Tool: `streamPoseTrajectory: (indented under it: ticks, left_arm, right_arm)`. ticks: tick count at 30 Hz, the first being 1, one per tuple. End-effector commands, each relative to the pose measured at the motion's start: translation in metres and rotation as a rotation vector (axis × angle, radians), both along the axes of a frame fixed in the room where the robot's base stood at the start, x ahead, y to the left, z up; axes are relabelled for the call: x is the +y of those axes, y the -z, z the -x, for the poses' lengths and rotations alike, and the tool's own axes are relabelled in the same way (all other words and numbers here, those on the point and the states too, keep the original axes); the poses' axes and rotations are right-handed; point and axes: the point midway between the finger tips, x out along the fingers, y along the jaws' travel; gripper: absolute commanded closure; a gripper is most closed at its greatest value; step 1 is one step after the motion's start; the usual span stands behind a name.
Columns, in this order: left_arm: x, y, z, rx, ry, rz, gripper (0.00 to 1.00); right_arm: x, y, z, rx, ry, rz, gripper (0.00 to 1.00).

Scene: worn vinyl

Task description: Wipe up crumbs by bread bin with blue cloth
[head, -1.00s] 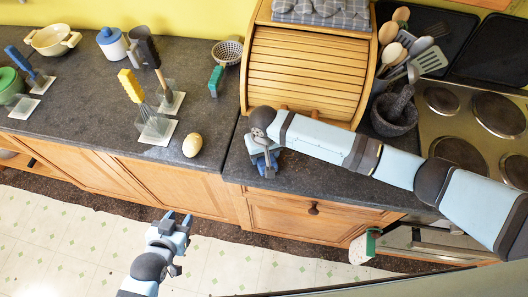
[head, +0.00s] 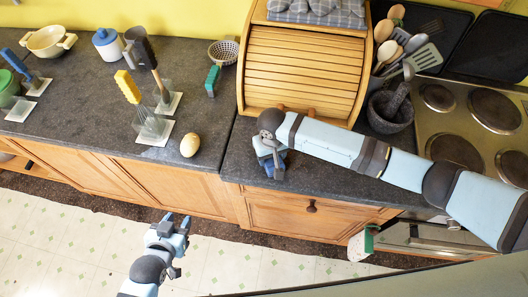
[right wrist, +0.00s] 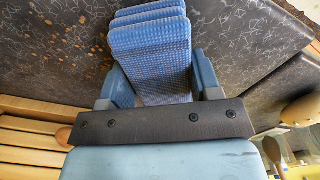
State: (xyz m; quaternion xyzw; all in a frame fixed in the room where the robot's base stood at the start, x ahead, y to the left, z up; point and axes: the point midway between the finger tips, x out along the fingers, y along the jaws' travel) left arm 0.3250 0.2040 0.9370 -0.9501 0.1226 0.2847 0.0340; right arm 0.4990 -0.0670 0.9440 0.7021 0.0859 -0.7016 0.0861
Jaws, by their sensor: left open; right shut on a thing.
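The wooden bread bin (head: 303,68) stands on the dark counter with its slatted front closed; its slats also show at the left of the right wrist view (right wrist: 28,142). My right gripper (head: 272,168) is low over the counter just in front of the bin. In the right wrist view it is shut on the folded, textured blue cloth (right wrist: 150,45), which is at the counter surface. Small brownish specks, possibly crumbs (right wrist: 88,50), show beside the cloth in that view. In the head view the arm hides part of this area. My left gripper (head: 178,220) is open and empty, out over the floor.
A stone mortar (head: 390,112) and a group of utensils (head: 400,50) stand right of the bin, beside the hob (head: 470,110). An egg-like object (head: 190,145), a green-handled brush (head: 212,80) and a small basket (head: 223,52) are to the left.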

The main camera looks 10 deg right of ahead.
Motion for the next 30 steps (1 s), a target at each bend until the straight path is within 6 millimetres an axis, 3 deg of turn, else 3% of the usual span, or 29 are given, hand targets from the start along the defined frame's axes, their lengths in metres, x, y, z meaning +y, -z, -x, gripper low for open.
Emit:
streamPoseTrajectory:
  ticks: [9, 30]
  left_arm:
    - [0.0, -0.002, -0.006, -0.01, 0.0, 0.0, 0.57]
    - [0.0, 0.003, 0.005, 0.008, 0.0, -0.001, 0.57]
  right_arm:
    - [-0.021, 0.0, 0.006, 0.0, 0.001, 0.0, 0.61]
    - [-0.026, 0.001, 0.008, 0.001, 0.001, 0.0, 0.61]
